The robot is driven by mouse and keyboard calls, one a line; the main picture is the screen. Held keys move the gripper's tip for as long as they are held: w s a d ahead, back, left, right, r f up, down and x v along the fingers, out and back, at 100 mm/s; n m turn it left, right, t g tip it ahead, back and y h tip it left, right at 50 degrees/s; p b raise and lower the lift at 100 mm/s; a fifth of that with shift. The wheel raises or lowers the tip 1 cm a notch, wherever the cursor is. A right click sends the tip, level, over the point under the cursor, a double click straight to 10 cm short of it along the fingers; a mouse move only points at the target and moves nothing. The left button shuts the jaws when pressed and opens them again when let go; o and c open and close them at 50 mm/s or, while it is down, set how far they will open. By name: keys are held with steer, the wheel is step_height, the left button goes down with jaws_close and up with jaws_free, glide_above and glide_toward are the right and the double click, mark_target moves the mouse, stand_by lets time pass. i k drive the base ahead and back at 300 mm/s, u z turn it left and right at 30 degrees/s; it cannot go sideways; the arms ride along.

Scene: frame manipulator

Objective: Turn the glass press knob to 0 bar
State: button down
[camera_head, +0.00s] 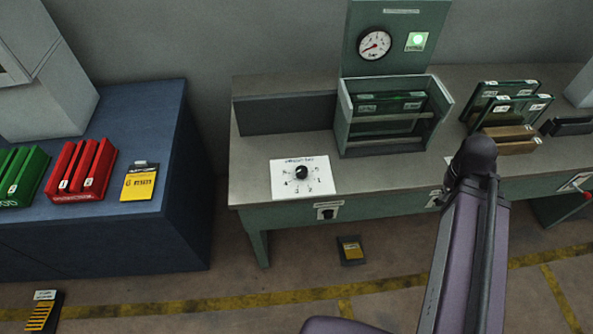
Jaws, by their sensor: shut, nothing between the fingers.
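A black round knob (302,172) sits on a white dial plate (316,188) on the left part of the grey-green workbench. Numbers ring the knob and a small line of text runs along the plate's top. The knob's exact setting is too small to read. A round pressure gauge (374,44) with a red needle is on the green panel above the press frame (344,115). The needle points toward the lower left; its value is not legible. My arm rises at the right, in front of the bench. My gripper is not visible.
A green lamp (417,40) is lit beside the gauge. Green-framed panels (508,105) stand at the bench's right. A black switch (327,212) is on the bench front. A blue cabinet (150,110) at left holds red (80,172) and green racks. Bench surface around the dial plate is clear.

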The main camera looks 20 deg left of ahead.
mark_target(301, 172)
steer(key=u, duration=4.35)
steer(key=i, duration=0.05)
steer(key=z, duration=3.15)
